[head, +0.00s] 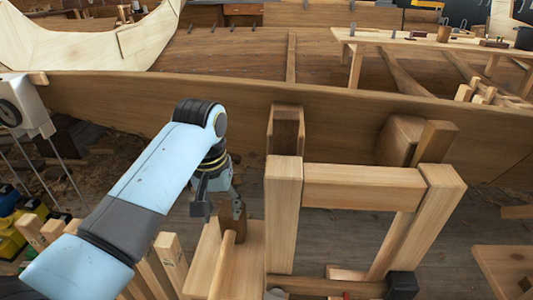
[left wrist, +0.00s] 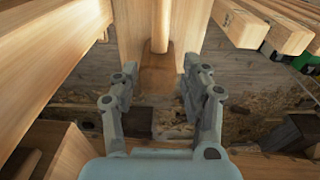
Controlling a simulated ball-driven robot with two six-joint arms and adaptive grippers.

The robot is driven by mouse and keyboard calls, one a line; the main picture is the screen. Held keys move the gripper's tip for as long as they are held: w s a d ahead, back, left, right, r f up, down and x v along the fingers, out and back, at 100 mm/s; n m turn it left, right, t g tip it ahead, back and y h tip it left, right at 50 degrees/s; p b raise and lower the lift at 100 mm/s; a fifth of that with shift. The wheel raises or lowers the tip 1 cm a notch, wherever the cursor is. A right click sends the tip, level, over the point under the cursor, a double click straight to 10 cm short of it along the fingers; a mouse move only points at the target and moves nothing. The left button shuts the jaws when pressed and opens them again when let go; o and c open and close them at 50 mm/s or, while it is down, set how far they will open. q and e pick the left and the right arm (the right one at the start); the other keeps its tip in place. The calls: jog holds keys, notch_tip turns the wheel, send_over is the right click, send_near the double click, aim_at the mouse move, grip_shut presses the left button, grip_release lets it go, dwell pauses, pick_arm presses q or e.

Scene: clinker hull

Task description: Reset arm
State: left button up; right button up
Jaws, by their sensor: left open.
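My left arm reaches in from the left in the head view, and my left gripper (head: 217,203) points down near the hull planking. In the left wrist view the gripper (left wrist: 157,82) has its two grey fingers spread apart, with nothing clasped. A wooden mallet with a dark brown head (head: 232,222) and a pale round handle lies on a light plank (head: 246,262). In the left wrist view the mallet head (left wrist: 157,73) shows between and beyond the fingertips; I cannot tell how far below them it is. My right gripper is in neither view.
A wooden trestle frame (head: 350,187) stands just right of the gripper. The hull plank (head: 240,92) runs across behind it. Several upright timbers (head: 172,258) stand left of the mallet. A bench (head: 420,42) with tools is at the back right. Shavings litter the floor.

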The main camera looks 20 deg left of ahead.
pick_arm(q)
jog(key=shift+s, duration=0.1)
jog(key=s+a+r+m+t+y, duration=0.1)
jog(key=s+a+r+m, duration=0.15)
jog(key=s, duration=0.95)
jog(key=s+a+r+m+t, duration=0.1)
jog(key=s+r, duration=0.3)
jog(key=s, duration=0.7)
notch_tip(320, 180, down, 24)
jog(key=s+a, duration=0.2)
jog(key=a, duration=0.1)
jog(key=s+f+g, duration=0.2)
jog(key=s+f, duration=1.5)
jog(key=s, duration=0.1)
jog(key=shift+s+a+f, duration=0.25)
jog(key=shift+a, duration=0.15)
